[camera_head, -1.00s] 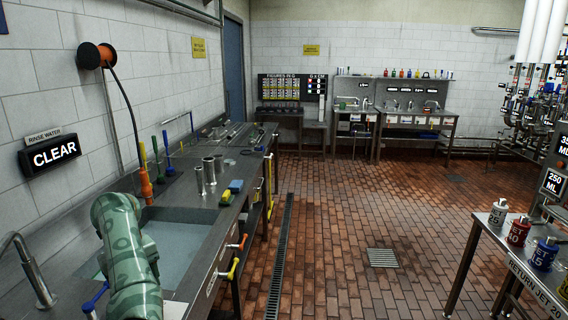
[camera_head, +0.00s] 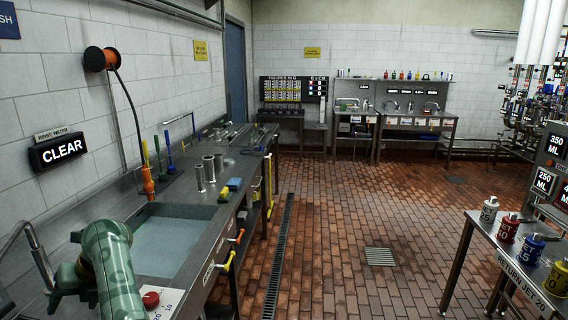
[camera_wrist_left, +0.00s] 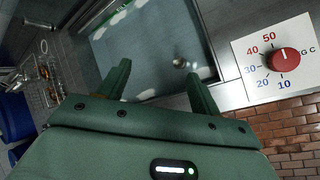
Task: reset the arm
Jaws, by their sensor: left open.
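My left arm (camera_head: 105,272), patterned green, comes in at the lower left of the head view, over the near part of the steel sink counter. My left gripper (camera_wrist_left: 158,82) shows in the left wrist view with two green fingers spread apart and nothing between them. It is above the sink basin (camera_wrist_left: 150,45), and I cannot tell the exact height. The fingertips do not show clearly in the head view. My right gripper is in neither view.
A red temperature dial (camera_wrist_left: 285,61) sits on a white plate beside the basin; it also shows in the head view (camera_head: 151,299). Steel cups (camera_head: 209,168) stand on the counter. A table with jet bottles (camera_head: 508,228) is at the right. The brick floor between is open.

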